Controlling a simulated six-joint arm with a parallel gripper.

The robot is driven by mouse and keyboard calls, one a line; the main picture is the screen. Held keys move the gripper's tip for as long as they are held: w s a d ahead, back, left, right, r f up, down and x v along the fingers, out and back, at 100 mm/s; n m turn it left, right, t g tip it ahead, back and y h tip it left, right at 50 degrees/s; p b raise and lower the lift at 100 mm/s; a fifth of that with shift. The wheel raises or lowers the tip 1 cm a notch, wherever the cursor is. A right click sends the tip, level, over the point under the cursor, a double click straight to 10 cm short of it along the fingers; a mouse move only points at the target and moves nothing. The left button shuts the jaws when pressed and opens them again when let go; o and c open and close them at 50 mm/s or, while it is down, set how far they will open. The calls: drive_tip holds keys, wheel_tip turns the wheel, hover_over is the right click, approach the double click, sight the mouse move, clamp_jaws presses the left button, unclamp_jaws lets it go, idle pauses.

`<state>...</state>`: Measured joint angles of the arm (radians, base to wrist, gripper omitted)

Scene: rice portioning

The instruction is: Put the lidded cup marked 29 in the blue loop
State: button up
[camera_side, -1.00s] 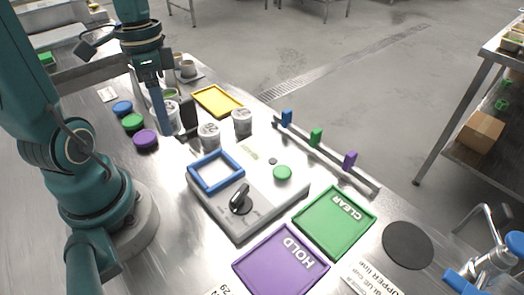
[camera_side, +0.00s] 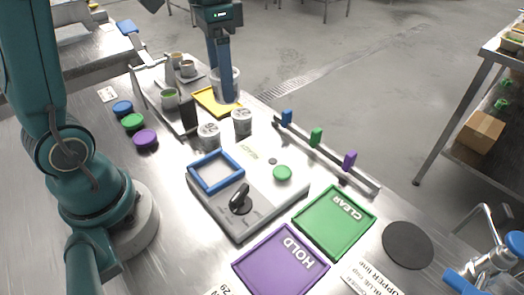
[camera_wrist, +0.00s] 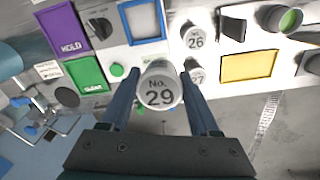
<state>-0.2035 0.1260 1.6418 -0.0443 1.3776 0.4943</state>
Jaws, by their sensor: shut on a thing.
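The lidded cup marked 29 (camera_wrist: 160,92) is between my gripper's fingers in the wrist view, its "No. 29" lid facing the camera. In the side view the pale cup (camera_side: 224,86) hangs in my gripper (camera_side: 226,92), raised above the table by the yellow tray. My gripper also shows in the wrist view (camera_wrist: 160,100), shut on the cup. The blue loop (camera_side: 216,171) is a square blue frame on the grey device, empty inside. It also shows in the wrist view (camera_wrist: 143,22).
Two other lidded cups stand behind the device, one marked 26 (camera_wrist: 194,38) and one marked 27 (camera_wrist: 196,72). The yellow tray (camera_side: 208,102) is behind them. A black upright block (camera_side: 187,113) stands nearby. Green (camera_side: 335,221) and purple (camera_side: 281,262) trays lie in front.

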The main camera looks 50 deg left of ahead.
drive_tip(key=m, duration=0.4)
drive_tip(key=shift+s+f, duration=0.35)
drive_tip(key=shift+f, duration=0.05)
drive_tip(key=m, duration=0.2)
drive_tip(key=s+m, duration=0.1)
drive_tip(key=m, duration=0.1)
drive_tip(key=shift+d+f, duration=0.15)
drive_tip(key=shift+f, duration=0.2)
drive_tip(key=s+d+f+m, duration=0.2)
drive_tip(key=s+m, duration=0.5)
drive_tip(key=m, duration=1.1)
drive_tip(key=shift+s+f+y, duration=0.4)
drive_tip(key=shift+f, duration=0.2)
drive_tip(key=shift+s+d+f, duration=0.1)
drive_tip(key=shift+s+d, duration=0.15)
drive_tip(key=shift+d, duration=0.3)
hover_over(212, 244)
wheel_tip(212, 244, down, 7)
drive_tip(key=shift+d+r, duration=0.1)
drive_tip(key=shift+r, duration=0.05)
drive_tip(key=shift+f, duration=1.95)
drive_tip(key=shift+f, duration=0.1)
